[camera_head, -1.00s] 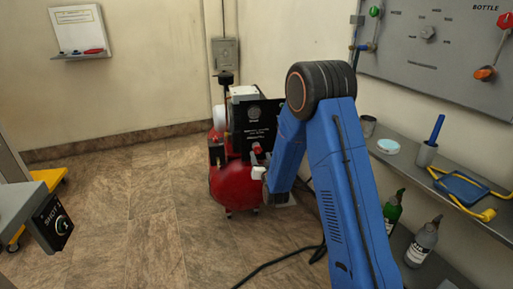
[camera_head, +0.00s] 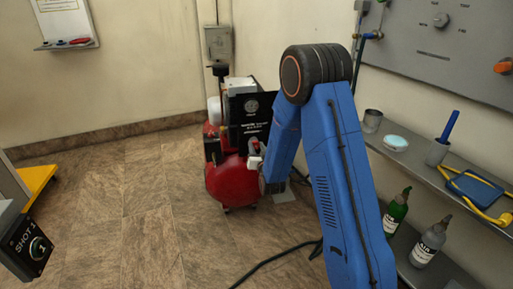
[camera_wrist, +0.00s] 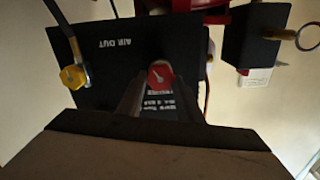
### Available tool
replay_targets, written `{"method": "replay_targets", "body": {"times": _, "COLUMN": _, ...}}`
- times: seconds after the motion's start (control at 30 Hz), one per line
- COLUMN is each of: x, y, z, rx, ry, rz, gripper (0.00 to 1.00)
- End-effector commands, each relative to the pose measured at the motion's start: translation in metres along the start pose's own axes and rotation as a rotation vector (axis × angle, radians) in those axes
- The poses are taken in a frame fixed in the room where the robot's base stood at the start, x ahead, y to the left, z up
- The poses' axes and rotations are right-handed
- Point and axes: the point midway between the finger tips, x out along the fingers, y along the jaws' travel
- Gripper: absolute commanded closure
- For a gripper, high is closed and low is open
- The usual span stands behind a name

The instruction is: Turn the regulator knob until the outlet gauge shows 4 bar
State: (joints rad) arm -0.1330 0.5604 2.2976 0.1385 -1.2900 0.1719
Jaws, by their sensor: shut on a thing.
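The red regulator knob (camera_wrist: 160,74) with a white pointer mark sits on a black panel (camera_wrist: 115,62) in the wrist view. My gripper (camera_wrist: 159,82) has one finger on each side of the knob and is shut on it. In the head view the black panel (camera_head: 250,118) is on the red compressor (camera_head: 228,181), and a round dial (camera_head: 251,106) shows near its top. The dial is too small to read. My blue arm hides part of the compressor's right side. No gauge face can be read in the wrist view.
A yellow fitting (camera_wrist: 74,76) with a hose is beside the "AIR OUT" lettering in the wrist view. A dark box (camera_wrist: 252,35) with a ring is at the right. In the head view a shelf (camera_head: 420,172) with bottles stands right of my arm. Open floor (camera_head: 120,225) lies left.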

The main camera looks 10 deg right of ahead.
Motion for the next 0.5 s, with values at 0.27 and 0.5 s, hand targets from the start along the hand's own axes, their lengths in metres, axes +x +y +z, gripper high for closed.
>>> {"method": "replay_targets", "body": {"times": 0.27, "x": 0.0, "y": -0.0003, "z": 0.0001, "rx": -0.054, "ry": 0.0, "rz": 0.0, "gripper": 0.89}}
{"method": "replay_targets", "body": {"times": 0.5, "x": 0.0, "y": -0.0011, "z": 0.0003, "rx": -0.198, "ry": 0.0, "rz": 0.0, "gripper": 0.89}}
